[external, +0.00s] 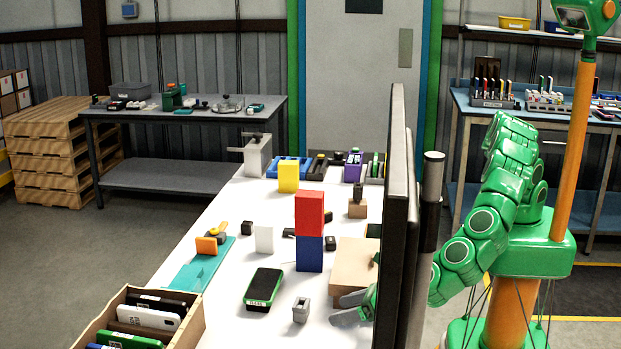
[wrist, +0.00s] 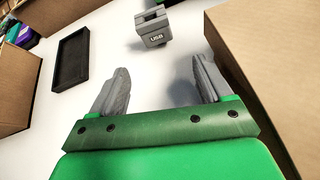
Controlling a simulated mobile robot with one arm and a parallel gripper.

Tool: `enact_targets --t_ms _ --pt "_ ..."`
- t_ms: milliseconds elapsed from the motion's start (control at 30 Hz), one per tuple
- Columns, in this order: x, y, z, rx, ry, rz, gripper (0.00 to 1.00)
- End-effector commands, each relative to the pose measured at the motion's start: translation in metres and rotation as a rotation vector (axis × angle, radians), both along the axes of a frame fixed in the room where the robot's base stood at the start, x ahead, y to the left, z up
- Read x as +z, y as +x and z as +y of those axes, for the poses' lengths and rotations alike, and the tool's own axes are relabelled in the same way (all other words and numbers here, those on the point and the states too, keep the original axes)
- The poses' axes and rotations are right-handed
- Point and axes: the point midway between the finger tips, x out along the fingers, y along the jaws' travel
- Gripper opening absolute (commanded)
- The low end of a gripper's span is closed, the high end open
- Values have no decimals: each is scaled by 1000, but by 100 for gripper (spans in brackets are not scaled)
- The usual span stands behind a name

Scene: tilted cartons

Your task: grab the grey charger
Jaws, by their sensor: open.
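The grey charger (wrist: 152,28) is a small grey block marked "USB". It stands on the white tabletop at the top middle of the wrist view. It also shows near the front of the table in the external view (external: 301,311). My gripper (wrist: 160,68) is open and empty, with its two grey fingers pointing towards the charger. The charger is apart from both fingertips, a short way beyond them. In the external view my gripper (external: 347,308) is low over the table, just right of the charger, partly hidden by a dark upright panel.
A tan box (external: 355,262) stands behind my gripper; a cardboard surface (wrist: 272,50) is close to my right finger. A black shallow tray (wrist: 72,60) lies left. A green-edged black device (external: 263,287) lies left of the charger. Red and blue blocks (external: 309,214) are stacked behind.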

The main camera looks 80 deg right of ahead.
Motion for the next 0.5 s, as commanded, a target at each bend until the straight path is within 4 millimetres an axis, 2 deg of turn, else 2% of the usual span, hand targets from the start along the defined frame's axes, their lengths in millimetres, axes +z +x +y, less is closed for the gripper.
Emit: enact_targets --t_ms 133,500 --pt "-3 22 -2 52 -101 -50 79" --pt "-8 49 -4 74 -140 -74 79"
